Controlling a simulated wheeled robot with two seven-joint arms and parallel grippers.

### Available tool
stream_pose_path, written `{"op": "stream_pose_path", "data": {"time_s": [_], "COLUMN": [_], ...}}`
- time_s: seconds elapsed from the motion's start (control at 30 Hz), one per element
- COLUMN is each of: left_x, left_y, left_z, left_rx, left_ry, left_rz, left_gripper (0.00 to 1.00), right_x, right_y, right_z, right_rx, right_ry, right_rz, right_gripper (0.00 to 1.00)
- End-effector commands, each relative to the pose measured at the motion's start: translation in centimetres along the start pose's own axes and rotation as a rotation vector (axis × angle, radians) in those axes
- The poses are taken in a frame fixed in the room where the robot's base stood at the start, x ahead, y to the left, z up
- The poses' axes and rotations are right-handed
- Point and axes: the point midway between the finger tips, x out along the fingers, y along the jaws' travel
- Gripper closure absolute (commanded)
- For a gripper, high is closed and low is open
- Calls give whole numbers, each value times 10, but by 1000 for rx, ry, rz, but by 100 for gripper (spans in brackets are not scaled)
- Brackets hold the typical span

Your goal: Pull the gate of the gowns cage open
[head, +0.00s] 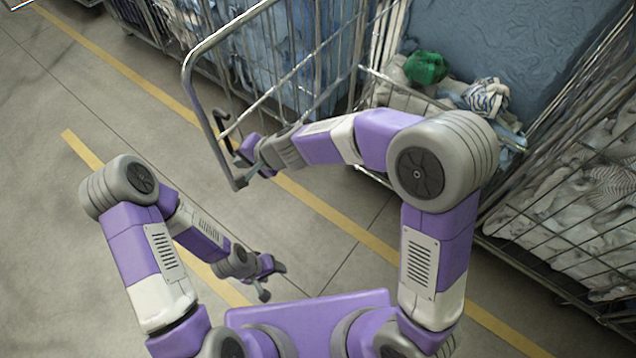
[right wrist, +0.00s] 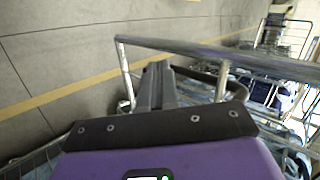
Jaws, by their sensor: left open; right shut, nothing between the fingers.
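A grey tubular gate (head: 232,29) with wire bars stands swung outward at the upper middle of the head view. A dark loop handle (head: 219,122) sits near its free edge. The gate's rail also crosses the right wrist view (right wrist: 200,51). My right gripper (head: 254,163) is shut and empty near the gate's lower free corner, close to the handle; I cannot tell whether it touches. Its closed fingers show in the right wrist view (right wrist: 157,82). My left gripper (head: 270,277) is open and empty, low over the floor, apart from the gate.
A cage behind my right arm holds pale cloth, a green bundle (head: 426,67) and a striped bundle (head: 488,98). Another wire cage (head: 585,190) with pale laundry stands at the right. Blue-filled cages line the back. Grey floor (head: 50,200) with yellow lines is clear at left.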

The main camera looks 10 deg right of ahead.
Motion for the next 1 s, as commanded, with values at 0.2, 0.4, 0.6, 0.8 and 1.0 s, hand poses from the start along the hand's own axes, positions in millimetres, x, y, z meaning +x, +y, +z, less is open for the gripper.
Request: {"op": "stream_pose_path", "data": {"time_s": [0.2,0.4,0.6,0.8,1.0], "left_x": [6,4,-14,-24,-25], "left_y": [-2,-2,5,9,9], "left_z": [0,0,0,1,1], "left_rx": [0,-1,0,0,0], "left_ry": [0,-1,1,0,0], "left_rz": [0,0,0,0,0], "left_gripper": [42,42,42,42,42], "right_x": [-8,-43,-88,-115,-122], "right_y": [9,18,16,18,20], "right_z": [2,6,12,16,17], "right_rx": [-4,-12,-11,-11,-11], "right_ry": [-4,-9,-10,-12,-13], "right_rz": [-1,-3,-3,-2,0], "right_gripper": [100,100,100,100,100]}}
